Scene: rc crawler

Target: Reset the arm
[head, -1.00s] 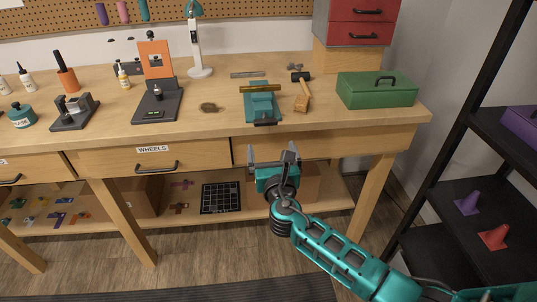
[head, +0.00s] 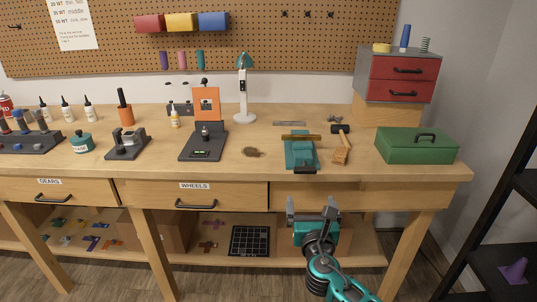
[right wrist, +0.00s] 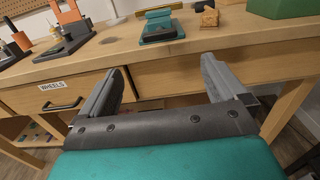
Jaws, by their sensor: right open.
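My right gripper (head: 312,206) is open and empty. In the head view it stands in front of the bench's right part, below the tabletop edge and before the right drawer (head: 315,194). In the right wrist view its two fingers (right wrist: 163,76) are spread wide, with the drawer front and bench edge beyond them and nothing between them. My right arm rises from the bottom of the head view. My left gripper does not show.
The wooden bench (head: 270,171) lies ahead. A teal vise (head: 300,153), a mallet (head: 341,148) and a green toolbox (head: 416,146) stand near its front right. A red drawer cabinet (head: 396,78) is behind. A dark shelf rack (head: 497,232) stands at the right.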

